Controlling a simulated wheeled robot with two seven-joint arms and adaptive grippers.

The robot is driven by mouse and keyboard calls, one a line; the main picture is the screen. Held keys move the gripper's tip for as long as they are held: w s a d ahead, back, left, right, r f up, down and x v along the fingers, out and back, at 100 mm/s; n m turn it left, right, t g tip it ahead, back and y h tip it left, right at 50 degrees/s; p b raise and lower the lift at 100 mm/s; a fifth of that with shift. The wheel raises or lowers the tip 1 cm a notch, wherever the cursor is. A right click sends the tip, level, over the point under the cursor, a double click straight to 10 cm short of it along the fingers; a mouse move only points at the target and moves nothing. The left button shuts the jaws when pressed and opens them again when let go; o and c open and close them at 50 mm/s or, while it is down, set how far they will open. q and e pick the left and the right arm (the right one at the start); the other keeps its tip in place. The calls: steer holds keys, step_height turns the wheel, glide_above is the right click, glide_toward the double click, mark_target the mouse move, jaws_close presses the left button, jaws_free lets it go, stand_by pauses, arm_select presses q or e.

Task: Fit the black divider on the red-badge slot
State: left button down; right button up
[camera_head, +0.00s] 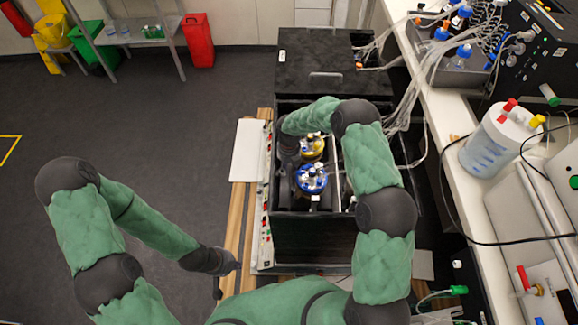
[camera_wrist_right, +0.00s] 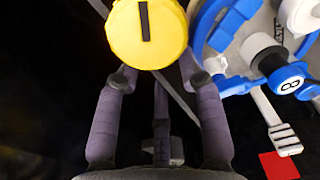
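My right gripper (camera_head: 291,168) reaches down into the open black shaker box (camera_head: 315,238), beside the vessels with blue and yellow tops. In the right wrist view its purple-grey fingers (camera_wrist_right: 157,72) stand apart, with a yellow round cap marked 1 (camera_wrist_right: 148,32) at their tips; I cannot tell whether they touch. A red square (camera_wrist_right: 280,166), possibly the badge, shows at lower right there. A thin grey edge runs diagonally behind the fingers; I cannot tell whether it is the black divider. My left gripper (camera_head: 224,277) hangs low beside the wooden slats, its fingers unclear.
The blue-topped vessel (camera_head: 311,179) and yellow-topped vessel (camera_head: 312,147) stand in the box. A black lid (camera_head: 325,62) with a handle lies behind. Tubes run to the white bench (camera_head: 455,150) on the right.

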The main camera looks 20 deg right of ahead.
step_height(320, 180, up, 12)
steer(key=shift+f, duration=0.15)
stand_by(0.8)
